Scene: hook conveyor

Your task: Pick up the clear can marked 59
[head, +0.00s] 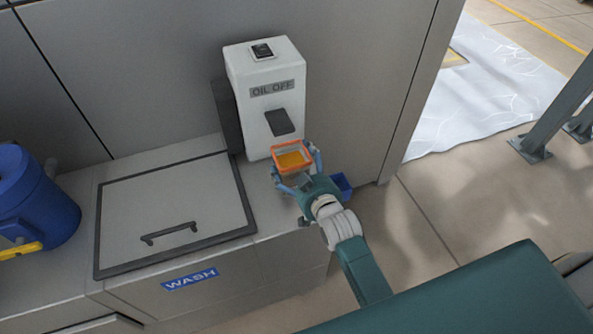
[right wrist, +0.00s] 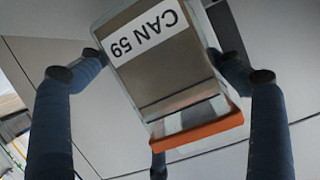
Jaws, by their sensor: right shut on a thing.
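The clear can marked 59 (head: 292,160) has an orange rim and shows orange-yellow inside in the head view. It is in front of and below the black spout of the white dispenser. In the right wrist view the can (right wrist: 170,72) fills the middle, with its white "CAN 59" label upside down and its orange rim at the lower side. My right gripper (head: 297,167) is shut on the can, its blue fingers around the can's sides. My left gripper is not in view.
The white dispenser (head: 262,70) reads "OIL OFF". A grey lid with a black handle (head: 180,215) lies on the counter above a "WASH" label (head: 190,278). A blue container (head: 35,195) stands at the left. A small blue thing (head: 342,185) is partly hidden behind my right gripper.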

